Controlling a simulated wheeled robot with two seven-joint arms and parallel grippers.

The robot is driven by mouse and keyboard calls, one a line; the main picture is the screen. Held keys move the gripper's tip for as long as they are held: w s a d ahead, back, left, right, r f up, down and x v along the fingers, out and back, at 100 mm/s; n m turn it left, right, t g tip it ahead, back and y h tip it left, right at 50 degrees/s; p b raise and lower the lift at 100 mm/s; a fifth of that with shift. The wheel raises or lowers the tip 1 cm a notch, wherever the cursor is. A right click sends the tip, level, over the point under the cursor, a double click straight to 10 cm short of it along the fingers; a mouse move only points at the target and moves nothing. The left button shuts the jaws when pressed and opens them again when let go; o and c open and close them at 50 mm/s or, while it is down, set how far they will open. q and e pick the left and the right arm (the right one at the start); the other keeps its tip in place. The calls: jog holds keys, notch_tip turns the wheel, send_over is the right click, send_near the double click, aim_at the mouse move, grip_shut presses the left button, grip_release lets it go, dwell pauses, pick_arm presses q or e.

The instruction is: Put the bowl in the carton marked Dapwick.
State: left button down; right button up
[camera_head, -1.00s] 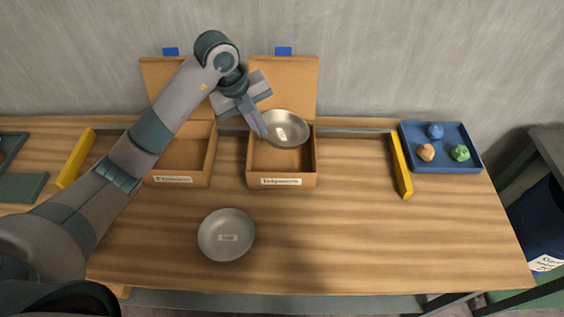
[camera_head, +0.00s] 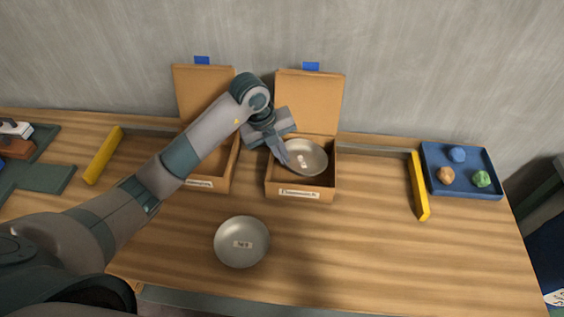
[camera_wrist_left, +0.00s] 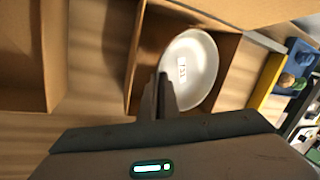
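A grey metal bowl (camera_head: 305,157) with a small pale label inside is within the walls of the right open carton (camera_head: 272,178), slightly tilted; I cannot tell if it touches the floor. It also shows in the left wrist view (camera_wrist_left: 199,82). My left gripper (camera_head: 283,157) reaches in from above, its fingers (camera_wrist_left: 162,92) close together on the bowl's left rim. A second bowl (camera_head: 240,256) lies on the table in front. Left of the right carton is another open carton (camera_head: 224,178), partly behind my arm. The carton labels are too small to read surely. My right gripper is out of view.
Both carton lids (camera_head: 309,102) stand raised at the back by the wall. Yellow bars (camera_head: 419,187) lie at left and right. A blue tray (camera_head: 463,192) with three coloured lumps is at the right. The table's right front is clear.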

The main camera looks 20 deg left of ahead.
pick_arm(q)
jog(key=shift+f+p, duration=0.6)
jog(key=shift+f, duration=1.2)
jog(key=shift+f, duration=0.15)
jog(key=c, duration=2.3)
grip_release()
jog(key=shift+r, duration=0.2)
jog(key=b+v, duration=0.3)
jog(key=v, duration=0.9)
jog(key=shift+b, duration=0.35)
